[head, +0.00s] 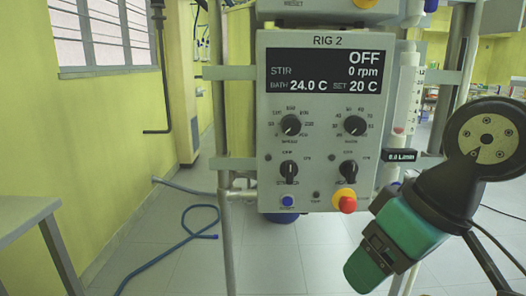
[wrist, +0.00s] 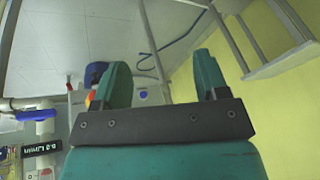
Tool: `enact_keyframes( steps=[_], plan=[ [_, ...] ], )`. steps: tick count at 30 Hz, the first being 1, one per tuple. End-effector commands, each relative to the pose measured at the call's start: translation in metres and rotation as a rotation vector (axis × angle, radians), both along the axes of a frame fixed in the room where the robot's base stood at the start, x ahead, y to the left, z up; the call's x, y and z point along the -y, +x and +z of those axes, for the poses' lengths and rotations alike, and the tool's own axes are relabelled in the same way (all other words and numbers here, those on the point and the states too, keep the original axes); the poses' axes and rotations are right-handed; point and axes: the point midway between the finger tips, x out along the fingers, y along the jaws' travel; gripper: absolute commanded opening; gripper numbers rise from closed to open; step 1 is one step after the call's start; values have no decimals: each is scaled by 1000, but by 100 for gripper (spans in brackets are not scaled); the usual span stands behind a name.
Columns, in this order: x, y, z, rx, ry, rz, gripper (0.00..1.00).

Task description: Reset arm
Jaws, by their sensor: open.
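My gripper (head: 366,268) is at the lower right in the head view, on my dark arm with green parts. It is in front of and to the right of the lower part of the RIG 2 control box (head: 318,130). In the wrist view my gripper's two green fingers (wrist: 163,75) stand apart with nothing between them. The box display (head: 322,72) reads OFF, STIR 0 rpm, BATH 24.0 C and SET 20 C. Below it are several black knobs, a blue button (head: 288,201) and a red button (head: 347,204) on a yellow base.
A metal frame (head: 225,240) holds the box. A flow tube (head: 407,90) and a small 0.0 L/min display (head: 400,156) are at its right, close to my arm. A blue hose (head: 185,225) lies on the floor. A grey table (head: 25,212) stands at the left.

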Motion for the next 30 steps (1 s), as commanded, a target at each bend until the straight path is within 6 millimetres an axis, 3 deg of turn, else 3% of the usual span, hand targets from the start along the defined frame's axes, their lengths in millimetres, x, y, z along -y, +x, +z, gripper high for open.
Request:
enact_keyframes(
  steps=[4,6,14,21,25,30],
  plan=[
    [12,-64,-32,-176,11,100,67],
    [10,-61,0,-168,11,105,67],
    [10,-60,70,-166,11,104,67],
    [10,-60,153,-165,11,102,67],
    [10,-60,180,-165,11,102,67],
    [10,-60,192,-164,10,102,67]
  ],
)
